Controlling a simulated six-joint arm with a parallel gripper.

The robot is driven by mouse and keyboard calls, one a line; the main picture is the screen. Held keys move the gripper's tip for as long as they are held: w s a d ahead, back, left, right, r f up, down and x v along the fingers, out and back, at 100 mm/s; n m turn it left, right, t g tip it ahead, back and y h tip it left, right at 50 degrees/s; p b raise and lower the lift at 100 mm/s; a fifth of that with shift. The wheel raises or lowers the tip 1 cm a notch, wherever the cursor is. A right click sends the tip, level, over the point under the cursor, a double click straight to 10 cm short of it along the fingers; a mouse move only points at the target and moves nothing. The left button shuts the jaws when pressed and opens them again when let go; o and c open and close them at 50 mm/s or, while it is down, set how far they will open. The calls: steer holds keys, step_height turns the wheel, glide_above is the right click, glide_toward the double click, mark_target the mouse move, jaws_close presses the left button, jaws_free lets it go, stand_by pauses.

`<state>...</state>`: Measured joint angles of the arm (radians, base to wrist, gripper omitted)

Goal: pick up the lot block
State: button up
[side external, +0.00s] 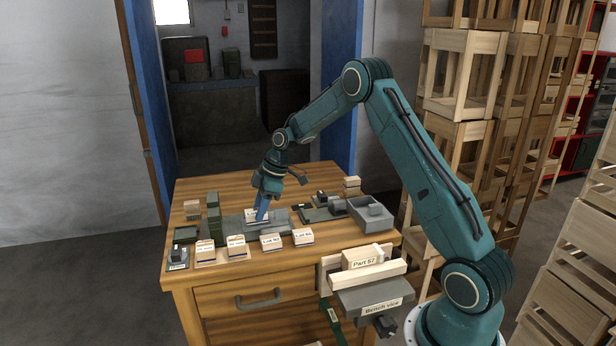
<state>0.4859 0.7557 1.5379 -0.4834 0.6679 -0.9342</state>
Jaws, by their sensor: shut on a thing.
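My gripper (261,216), with blue fingers, points down over the grey fixture (281,217) in the middle of the bench. Its fingers are shut on a small pale block (250,215), mostly hidden by them. I cannot read a label on it, nor tell whether it touches the fixture. Two light wooden blocks with labels that seem to begin with "Lot" stand near the front edge: one at the middle (272,243) and one to its right (303,238).
More labelled blocks (205,251) stand at the front left. A grey open box (370,222) is at the right, and a tall green block (213,215) stands left of the fixture. The bench vice (372,298) holding a "Part S7" block (362,257) juts from the front right.

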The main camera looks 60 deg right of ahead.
step_height(320, 180, up, 19)
steer(key=shift+r, duration=0.15)
stand_by(0.5)
steer(key=shift+d+m, duration=0.1)
steer(key=shift+m, duration=0.2)
stand_by(0.4)
steer(key=s+d+f+m+g+h, duration=0.1)
steer(key=s+d+f+m+h, duration=0.4)
steer(key=m, duration=0.5)
steer(key=s+d+f+m+h, duration=0.2)
steer(key=d+f+m, duration=0.2)
steer(key=d+m, duration=0.55)
steer(key=s+d+f+m+g, duration=0.1)
steer(key=s+d+m+g, duration=0.1)
steer(key=s+m, duration=0.5)
steer(key=s+d+f+m+g, duration=0.2)
steer(key=s+m+g, duration=0.1)
steer(key=s+m, duration=0.5)
steer(key=shift+d+m+y, duration=0.2)
steer(key=shift+m+y, duration=0.1)
steer(key=shift+m, duration=0.15)
steer(key=shift+f, duration=0.1)
